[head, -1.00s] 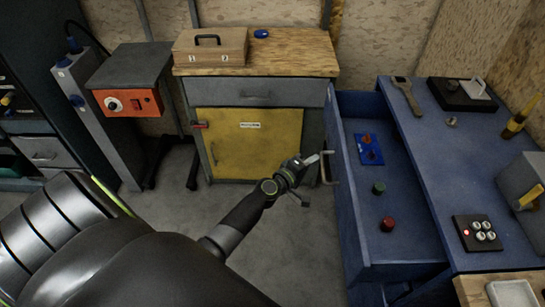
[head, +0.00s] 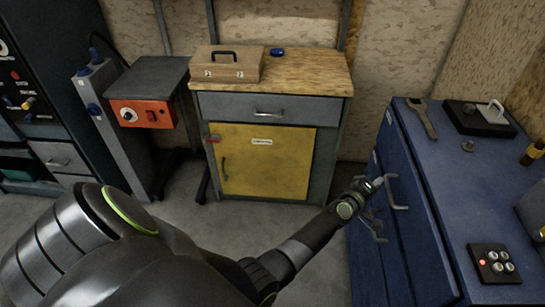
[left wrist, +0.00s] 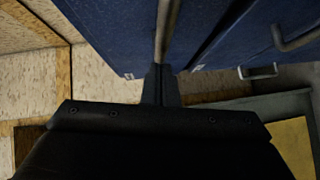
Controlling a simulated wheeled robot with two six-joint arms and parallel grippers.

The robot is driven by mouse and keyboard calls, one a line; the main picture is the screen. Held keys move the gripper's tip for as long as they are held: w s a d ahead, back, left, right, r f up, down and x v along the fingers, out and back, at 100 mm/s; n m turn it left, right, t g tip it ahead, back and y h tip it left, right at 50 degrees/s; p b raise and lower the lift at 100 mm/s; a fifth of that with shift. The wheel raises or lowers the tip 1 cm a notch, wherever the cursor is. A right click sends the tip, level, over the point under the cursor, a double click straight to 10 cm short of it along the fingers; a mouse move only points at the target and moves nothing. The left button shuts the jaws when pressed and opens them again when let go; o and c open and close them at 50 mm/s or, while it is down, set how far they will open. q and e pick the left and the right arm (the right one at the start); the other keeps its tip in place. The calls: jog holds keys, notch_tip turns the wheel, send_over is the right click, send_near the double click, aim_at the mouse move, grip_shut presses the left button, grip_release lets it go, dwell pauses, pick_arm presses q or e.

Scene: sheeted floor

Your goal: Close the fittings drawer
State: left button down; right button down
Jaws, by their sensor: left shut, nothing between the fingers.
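The fittings drawer is in the blue cabinet (head: 449,190) at the right of the head view. Its inside is out of sight, and its blue front (head: 404,232) stands close to the cabinet body. I cannot tell whether it is fully flush. A grey bar handle (head: 396,194) sticks out from the front. My left gripper (head: 379,183) is shut and empty, with its tips beside this handle. In the left wrist view the shut fingers (left wrist: 159,84) point at the blue front (left wrist: 110,30), and a bar handle (left wrist: 167,28) runs just beyond their tips.
Another handle (head: 373,231) sits lower on the blue cabinet. A wrench (head: 424,118) and a button box (head: 493,263) lie on its top. A workbench with a yellow door (head: 262,160) and a toolbox (head: 228,64) stands behind. Grey floor is clear between them.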

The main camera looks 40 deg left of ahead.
pick_arm(q)
jog(key=shift+w+d+r, duration=0.1)
jog(key=shift+w+d, duration=0.15)
jog(key=shift+d, duration=0.1)
pick_arm(e)
jog(key=shift+d, duration=0.1)
pick_arm(q)
jog(key=shift+d+r, duration=0.1)
jog(key=shift+r, duration=0.1)
pick_arm(e)
jog(key=shift+d, duration=0.15)
jog(key=shift+s, duration=0.1)
